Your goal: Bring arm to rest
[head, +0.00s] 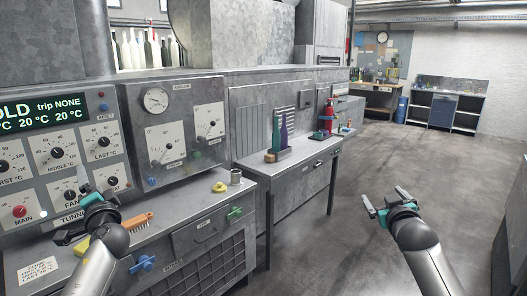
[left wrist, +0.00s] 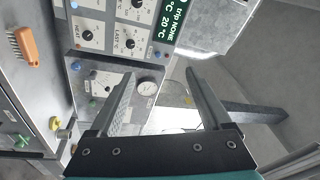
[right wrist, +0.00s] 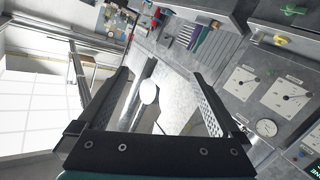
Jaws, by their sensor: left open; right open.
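My left gripper (head: 88,197) is in front of the control panel (head: 60,150), close to the panel's lower knobs in the head view. Its fingers show apart and empty in the left wrist view (left wrist: 160,98). My right gripper (head: 388,203) is over the open floor to the right of the steel bench. Its fingers are apart with nothing between them in the right wrist view (right wrist: 160,100). Both arms come up from the bottom of the head view.
An orange brush (head: 130,223), a yellow knob (head: 220,187) and a metal cup (head: 236,177) are on the ledge below the panel. The floor (head: 350,255) at right is clear.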

